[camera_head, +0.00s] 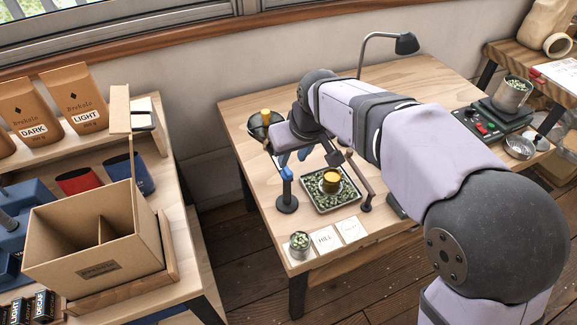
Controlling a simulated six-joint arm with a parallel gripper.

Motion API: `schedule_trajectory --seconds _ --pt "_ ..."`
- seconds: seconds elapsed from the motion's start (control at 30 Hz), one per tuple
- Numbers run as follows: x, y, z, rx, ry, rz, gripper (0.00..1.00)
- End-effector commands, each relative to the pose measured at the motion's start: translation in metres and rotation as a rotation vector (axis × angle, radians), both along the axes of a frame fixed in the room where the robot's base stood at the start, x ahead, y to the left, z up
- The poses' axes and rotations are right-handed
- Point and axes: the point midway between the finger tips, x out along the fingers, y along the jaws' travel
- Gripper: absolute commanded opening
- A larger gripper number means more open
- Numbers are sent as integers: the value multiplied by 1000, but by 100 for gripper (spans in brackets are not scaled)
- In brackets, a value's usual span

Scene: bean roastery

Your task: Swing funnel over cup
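A metal cup (299,246) holding green beans stands near the front left corner of the middle table, beside the cards. A black stand (287,198) with a blue part (286,173) near its top stands behind that cup. I cannot make out a clear funnel shape; it may be hidden or too small. My gripper (291,158) is at the left of the table, above and behind the stand. Blue tips show below it, but I cannot tell whether they are open or shut, or whether they touch anything. Another metal cup (513,93) with green beans stands on the scale at right.
A tray of green beans (326,207) with a yellow-topped piece (331,182) lies right of the stand. A dark round dish (258,129) is at the far left. Two cards (325,239) lie at the front. A lamp (405,43) stands behind. An open carton (68,243) is on the left bench.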

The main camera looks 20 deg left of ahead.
Motion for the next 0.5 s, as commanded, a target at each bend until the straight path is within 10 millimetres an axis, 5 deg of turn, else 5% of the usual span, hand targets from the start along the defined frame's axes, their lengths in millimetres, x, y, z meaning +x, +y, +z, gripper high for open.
schedule_trajectory --seconds 0.5 --pt "14 14 -51 -3 4 -2 30"
